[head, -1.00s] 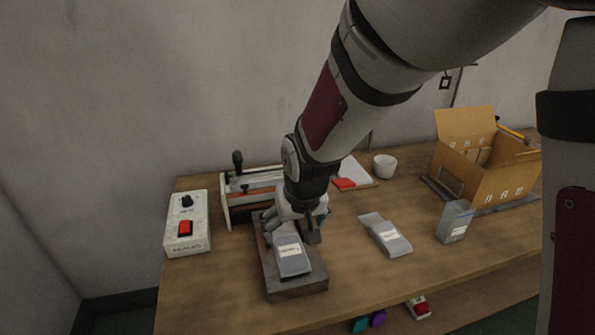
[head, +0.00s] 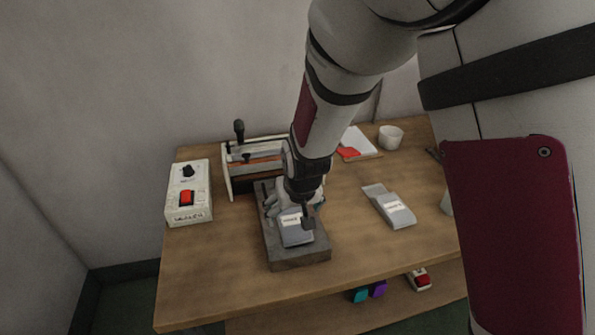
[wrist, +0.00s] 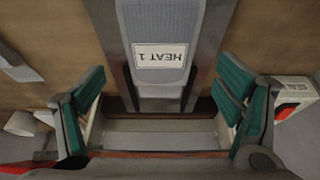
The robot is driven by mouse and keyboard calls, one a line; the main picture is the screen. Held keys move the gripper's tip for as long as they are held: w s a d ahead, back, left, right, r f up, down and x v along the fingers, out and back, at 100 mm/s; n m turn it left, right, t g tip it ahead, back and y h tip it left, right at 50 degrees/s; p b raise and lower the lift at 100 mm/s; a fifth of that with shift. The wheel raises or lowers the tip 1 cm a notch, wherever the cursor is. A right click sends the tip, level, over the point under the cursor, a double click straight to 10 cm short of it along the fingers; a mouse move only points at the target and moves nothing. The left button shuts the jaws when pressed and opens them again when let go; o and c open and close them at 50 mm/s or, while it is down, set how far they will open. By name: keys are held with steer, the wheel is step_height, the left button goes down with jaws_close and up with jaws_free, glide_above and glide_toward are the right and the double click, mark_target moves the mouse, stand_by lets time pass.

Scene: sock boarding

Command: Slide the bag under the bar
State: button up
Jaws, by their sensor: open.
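The grey bag (head: 296,236) with a white label lies on a dark grey stand (head: 302,258) in front of the sealer. In the wrist view the bag (wrist: 160,80) shows its label, upside down, reading HEAT 1. The sealer (head: 227,183) has a pale frame, a black lever and a long bar (head: 258,149) across it; my arm hides its right part. My gripper (head: 298,208) is low over the far end of the bag. In the wrist view my gripper (wrist: 160,105) is open, its green pads apart on either side of the bag, not touching it.
A white control box (head: 188,205) with a red button stands left. A second grey bag (head: 390,207) lies right on the table. A white cup (head: 390,137) and a white pad with a red item (head: 355,148) are behind. My arm covers the far right.

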mark_target(292, 217)
steer(key=shift+x, duration=2.15)
steer(key=shift+w, duration=0.1)
steer(key=c, duration=1.2)
